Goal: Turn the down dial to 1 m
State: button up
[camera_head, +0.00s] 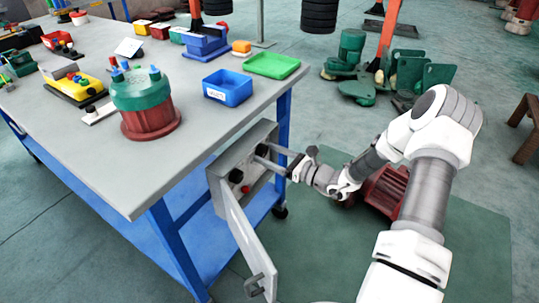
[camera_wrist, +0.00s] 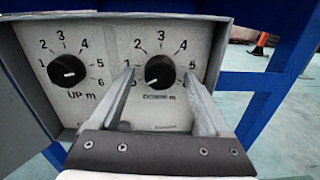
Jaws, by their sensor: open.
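The down dial (camera_wrist: 159,71) is a round black knob on the grey panel of the open control box (camera_head: 213,173), with printed numbers around it. A small pale mark shows at its lower left, towards the low numbers; the exact setting is hard to read. My gripper (camera_wrist: 159,73) is open, with one finger on each side of the down dial; I cannot tell whether they touch it. The fingers partly cover its low and high numbers and its label. In the head view my gripper (camera_head: 257,154) reaches into the box from the right.
The up dial (camera_wrist: 68,71) is left of the down dial. The box door (camera_head: 246,238) hangs open in front. A red button (camera_head: 245,189) shows on the box. The blue table leg (camera_wrist: 278,85) stands right of the box. A red motor (camera_head: 385,190) lies below my arm.

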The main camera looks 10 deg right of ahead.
grip_shut()
jog(key=shift+r+m+p, duration=0.15)
jog(key=shift+m+p, duration=0.15)
jog(key=shift+p, duration=0.55)
jog(key=m+p, duration=0.2)
jog(key=shift+r+m, duration=0.1)
jog(key=shift+m, duration=0.2)
jog(key=shift+s+f+m+p, duration=0.1)
jog(key=shift+f+m+p, duration=0.1)
jog(key=shift+m+p, duration=1.9)
jog(key=shift+m, duration=0.3)
grip_release()
